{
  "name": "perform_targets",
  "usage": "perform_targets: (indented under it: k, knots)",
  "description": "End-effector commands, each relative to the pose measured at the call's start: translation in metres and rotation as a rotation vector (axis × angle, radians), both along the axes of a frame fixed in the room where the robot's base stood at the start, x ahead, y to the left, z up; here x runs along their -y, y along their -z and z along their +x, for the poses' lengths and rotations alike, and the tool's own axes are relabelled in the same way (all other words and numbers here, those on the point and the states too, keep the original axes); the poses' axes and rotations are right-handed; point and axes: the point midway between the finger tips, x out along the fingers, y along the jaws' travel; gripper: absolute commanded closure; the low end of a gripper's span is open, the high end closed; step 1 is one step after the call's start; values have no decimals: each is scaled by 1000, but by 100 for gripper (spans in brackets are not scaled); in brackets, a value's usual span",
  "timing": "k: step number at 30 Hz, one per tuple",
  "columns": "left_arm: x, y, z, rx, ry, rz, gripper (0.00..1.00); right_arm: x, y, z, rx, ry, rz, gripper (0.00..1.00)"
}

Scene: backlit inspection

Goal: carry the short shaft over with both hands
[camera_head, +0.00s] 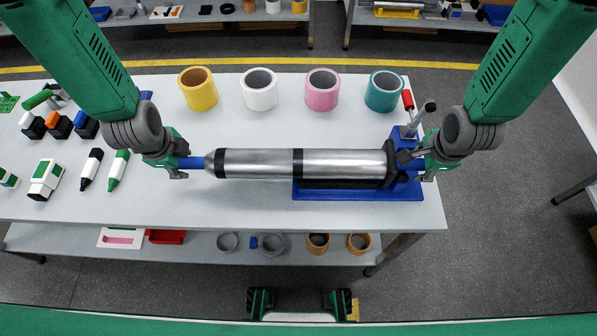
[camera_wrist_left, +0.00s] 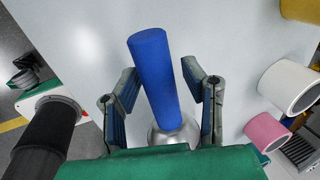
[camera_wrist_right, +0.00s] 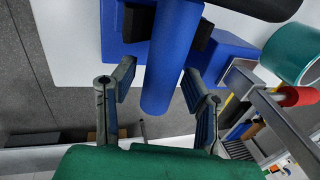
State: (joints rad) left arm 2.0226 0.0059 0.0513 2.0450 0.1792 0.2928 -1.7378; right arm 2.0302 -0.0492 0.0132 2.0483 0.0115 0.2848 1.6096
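The short shaft (camera_head: 258,163) is a silver cylinder with black bands and a blue rod end on each side. It lies level across the table, its right part over a blue stand (camera_head: 350,195) with black supports. My left gripper (camera_head: 184,163) is around the left blue end (camera_wrist_left: 153,70), fingers apart on either side. My right gripper (camera_head: 420,163) is around the right blue end (camera_wrist_right: 168,70), with a visible gap beside one finger. Both look open. In the head view the fingers partly hide the blue ends.
Yellow (camera_head: 198,90), white (camera_head: 260,90), pink (camera_head: 322,90) and teal (camera_head: 384,91) rings stand behind the shaft. A red-handled part (camera_head: 408,100) rises near the right gripper. Markers (camera_head: 91,168) and small blocks lie at left. The table front is clear.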

Motion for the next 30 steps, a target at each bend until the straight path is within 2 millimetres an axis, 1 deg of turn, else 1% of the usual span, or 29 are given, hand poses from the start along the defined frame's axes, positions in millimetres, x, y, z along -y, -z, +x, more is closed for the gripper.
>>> perform_targets:
  k: [7,10,14,18,22,27,30]
  knots:
    - [0,-1,1,-1,0,0,62,0,1,1,-2,0,0,59]
    - [0,-9,-1,0,1,0,62,0,1,1,-2,0,0,59]
    - [0,-30,-7,2,2,1,62,0,1,0,-1,0,0,59]
    - [0,-61,-15,3,2,1,62,0,1,0,-1,0,0,59]
    - [0,-86,-21,3,1,0,62,0,1,1,-2,0,0,59]
    - [0,-107,-27,1,0,0,62,0,1,1,-2,0,0,59]
    - [0,-113,-29,-1,1,0,62,0,0,1,-2,0,0,59]
